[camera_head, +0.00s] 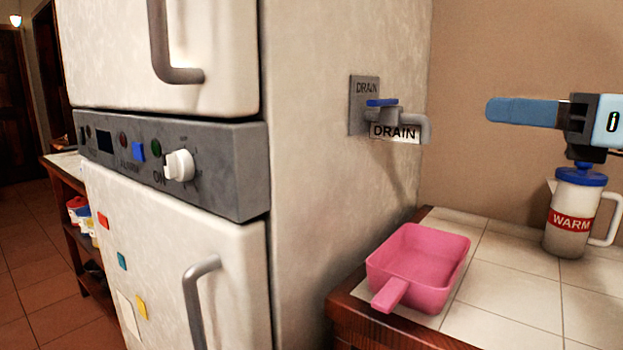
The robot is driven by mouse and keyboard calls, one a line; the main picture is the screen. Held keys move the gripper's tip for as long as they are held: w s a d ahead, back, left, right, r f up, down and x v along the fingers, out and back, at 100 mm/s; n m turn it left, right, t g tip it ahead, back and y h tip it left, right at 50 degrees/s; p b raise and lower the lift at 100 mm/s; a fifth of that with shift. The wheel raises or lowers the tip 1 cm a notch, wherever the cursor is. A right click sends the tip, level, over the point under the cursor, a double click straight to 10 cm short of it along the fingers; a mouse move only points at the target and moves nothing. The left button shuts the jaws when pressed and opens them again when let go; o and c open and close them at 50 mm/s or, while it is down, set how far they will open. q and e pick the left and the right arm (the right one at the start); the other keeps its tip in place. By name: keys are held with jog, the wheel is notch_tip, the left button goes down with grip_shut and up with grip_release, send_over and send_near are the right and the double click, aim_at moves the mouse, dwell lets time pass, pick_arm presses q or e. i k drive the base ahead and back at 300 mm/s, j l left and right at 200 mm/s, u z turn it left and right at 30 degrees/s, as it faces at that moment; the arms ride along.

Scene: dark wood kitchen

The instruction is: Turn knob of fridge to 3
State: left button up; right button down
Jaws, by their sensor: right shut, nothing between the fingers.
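The white knob (180,166) sits on the grey control panel (225,170) between the upper and lower doors of the white fridge (305,200). Small markings lie around the knob, with "ON" at its lower left; which number it points to is too small to tell. My right gripper (495,110) comes in from the right edge, with blue fingers shut and empty, pointing left. It is well to the right of the knob, apart from the fridge. My left gripper is not in view.
A drain tap (385,115) sticks out of the fridge's side. A pink tray (425,262) stands on the tiled counter (500,305), and a jug labelled "WARM" (568,240) stands below my right gripper. A lower door handle (195,290) projects below the panel.

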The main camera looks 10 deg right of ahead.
aim_at(179, 165)
jog(key=k+j, duration=0.35)
jog(key=j, duration=0.15)
jog(key=k+j, duration=0.4)
jog(key=j, duration=0.1)
